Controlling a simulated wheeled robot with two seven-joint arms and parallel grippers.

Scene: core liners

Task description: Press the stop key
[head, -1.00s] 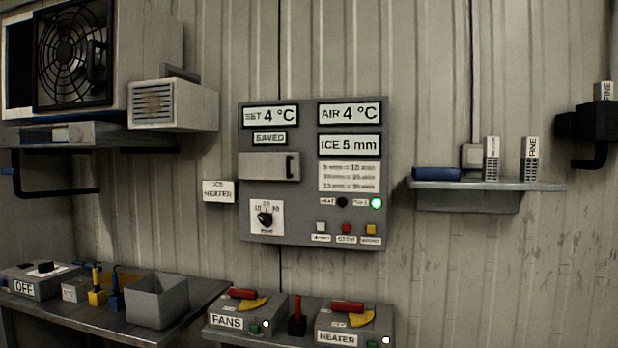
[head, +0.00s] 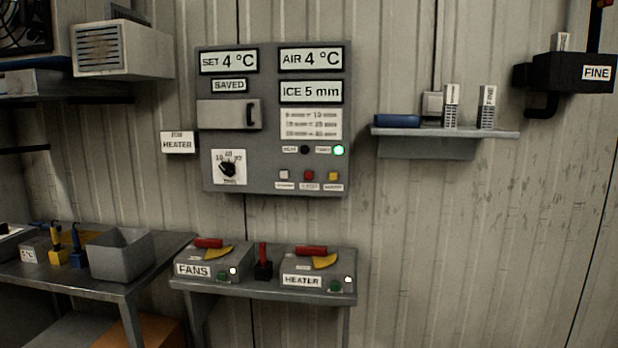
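The grey control panel (head: 272,120) hangs on the ribbed wall. Its lower right has a row of three small keys: a white one (head: 284,174), a red one (head: 309,175) and a yellow one (head: 333,176). The small label under the red key is blurred now. Above the keys a green lamp (head: 339,150) is lit beside a dark one (head: 305,150). The displays read SET 4 °C, AIR 4 °C, SAVED and ICE 5 mm. Neither of my grippers shows in the head view.
Below the panel a narrow shelf (head: 335,291) carries the FANS box (head: 204,268) and HEATER box (head: 305,281) with red handles. A bench with a grey bin (head: 121,255) stands at left. A wall shelf (head: 445,132) and a black FINE holder (head: 568,72) are at right.

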